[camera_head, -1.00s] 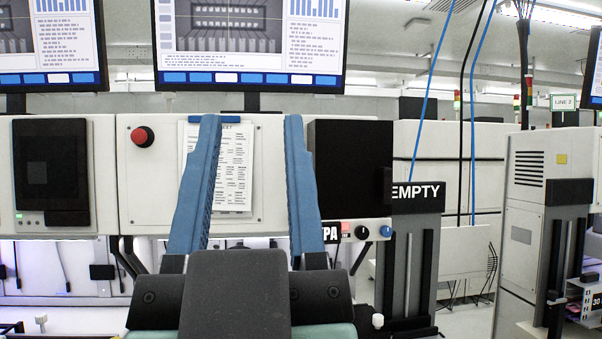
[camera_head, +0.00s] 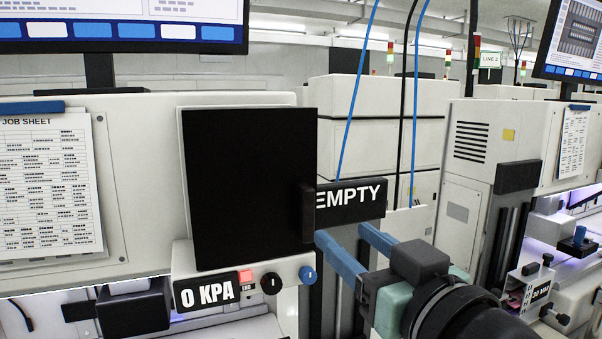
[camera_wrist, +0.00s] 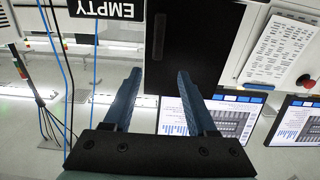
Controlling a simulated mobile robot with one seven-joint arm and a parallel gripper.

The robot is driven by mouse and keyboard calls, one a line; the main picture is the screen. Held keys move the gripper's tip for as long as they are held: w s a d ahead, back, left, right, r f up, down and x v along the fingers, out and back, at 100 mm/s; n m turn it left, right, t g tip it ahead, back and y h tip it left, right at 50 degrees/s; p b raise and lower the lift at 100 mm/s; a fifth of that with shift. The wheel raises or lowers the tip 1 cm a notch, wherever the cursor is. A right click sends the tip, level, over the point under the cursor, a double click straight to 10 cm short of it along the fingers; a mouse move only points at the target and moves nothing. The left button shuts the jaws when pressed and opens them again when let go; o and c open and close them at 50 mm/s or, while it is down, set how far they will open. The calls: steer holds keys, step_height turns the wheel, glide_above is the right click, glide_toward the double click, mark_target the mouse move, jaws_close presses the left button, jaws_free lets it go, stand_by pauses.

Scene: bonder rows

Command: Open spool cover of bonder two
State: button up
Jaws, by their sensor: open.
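The spool cover (camera_head: 240,180) is a flat black door on the front of the pale bonder and looks shut. Its black upright handle (camera_head: 308,212) stands out along the right edge. My gripper (camera_head: 344,236) is open and empty, its blue fingers pointing toward the machine just right of and below the handle in the head view. The wrist view looks inverted; there the cover (camera_wrist: 190,45) and handle (camera_wrist: 159,38) lie beyond my open fingertips (camera_wrist: 159,74). The handle appears between the finger lines, apart from them. No bonder number is readable.
An EMPTY sign (camera_head: 348,197) on a column stands right beside the cover. Blue and black cables (camera_head: 358,90) hang behind. Another machine (camera_head: 465,200) stands at right.

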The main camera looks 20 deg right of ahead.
mark_target(310, 204)
steer(key=w+p, duration=0.5)
steer(key=w, duration=0.6)
steer(key=shift+w+r+p, duration=0.2)
steer(key=shift+p, duration=0.1)
steer(key=shift+w+f, duration=0.2)
steer(key=shift+w, duration=0.45)
steer(key=shift+s, duration=0.1)
jaws_close()
stand_by(0.4)
